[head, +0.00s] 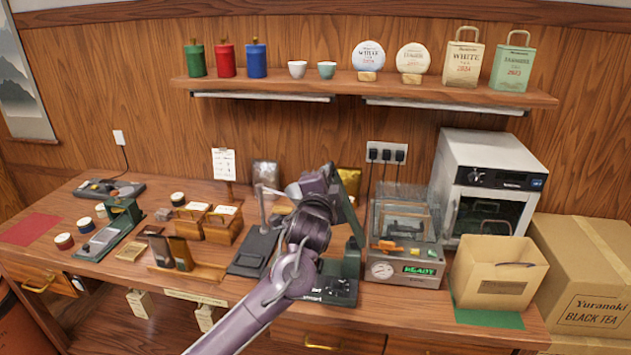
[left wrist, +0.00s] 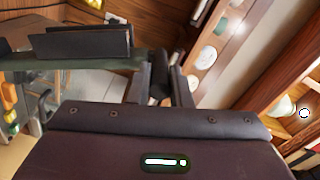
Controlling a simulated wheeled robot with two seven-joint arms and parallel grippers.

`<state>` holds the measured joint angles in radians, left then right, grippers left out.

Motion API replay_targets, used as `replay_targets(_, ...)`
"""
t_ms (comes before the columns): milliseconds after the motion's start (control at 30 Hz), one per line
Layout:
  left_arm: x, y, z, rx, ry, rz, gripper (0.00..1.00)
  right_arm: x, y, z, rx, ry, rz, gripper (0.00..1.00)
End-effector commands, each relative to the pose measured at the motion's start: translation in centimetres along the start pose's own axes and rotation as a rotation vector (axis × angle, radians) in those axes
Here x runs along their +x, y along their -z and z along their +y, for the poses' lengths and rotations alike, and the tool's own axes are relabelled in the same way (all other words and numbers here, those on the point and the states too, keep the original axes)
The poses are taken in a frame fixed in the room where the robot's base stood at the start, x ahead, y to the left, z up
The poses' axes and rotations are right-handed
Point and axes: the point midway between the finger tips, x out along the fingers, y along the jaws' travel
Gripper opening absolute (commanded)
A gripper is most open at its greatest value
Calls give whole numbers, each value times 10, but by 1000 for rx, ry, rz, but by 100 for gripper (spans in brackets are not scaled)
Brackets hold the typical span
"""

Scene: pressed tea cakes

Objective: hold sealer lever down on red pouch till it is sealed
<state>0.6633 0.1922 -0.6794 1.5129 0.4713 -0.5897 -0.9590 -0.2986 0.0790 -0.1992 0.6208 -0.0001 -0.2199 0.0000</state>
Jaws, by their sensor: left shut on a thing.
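My left gripper (head: 338,186) is above a dark green device with a black base (head: 338,286), which I take as the sealer; my arm covers much of it. In the left wrist view, the fingers (left wrist: 167,78) are shut on a small dark part, apparently the end of the lever. A dark green bar (left wrist: 95,65) runs left from there, with a black plate (left wrist: 85,40) above it. The lever's exact angle is hard to tell. I cannot make out a red pouch in either view; my arm may hide it. My right gripper is out of view.
A clear-lidded machine reading READY (head: 405,268) stands close on the right, then an open carton (head: 495,278) and an oven (head: 490,190). A black scale (head: 255,250) and wooden boxes (head: 222,224) are on the left. A red mat (head: 30,229) lies far left.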

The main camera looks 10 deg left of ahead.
Motion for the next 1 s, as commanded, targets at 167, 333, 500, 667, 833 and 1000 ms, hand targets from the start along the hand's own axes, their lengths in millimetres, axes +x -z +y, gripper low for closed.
replay_targets(167,0,5,-1,-4,1,2,0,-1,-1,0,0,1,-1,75)
replay_targets(333,0,5,-1,-4,2,2,0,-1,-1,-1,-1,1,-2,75)
replay_targets(500,0,5,-1,-4,2,2,19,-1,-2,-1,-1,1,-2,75)
replay_targets(667,0,5,-1,-4,1,2,40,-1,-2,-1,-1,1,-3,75)
replay_targets(833,0,4,0,-3,1,1,40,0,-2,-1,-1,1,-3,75)
replay_targets(1000,-3,4,1,-3,1,1,40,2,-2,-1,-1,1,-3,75)
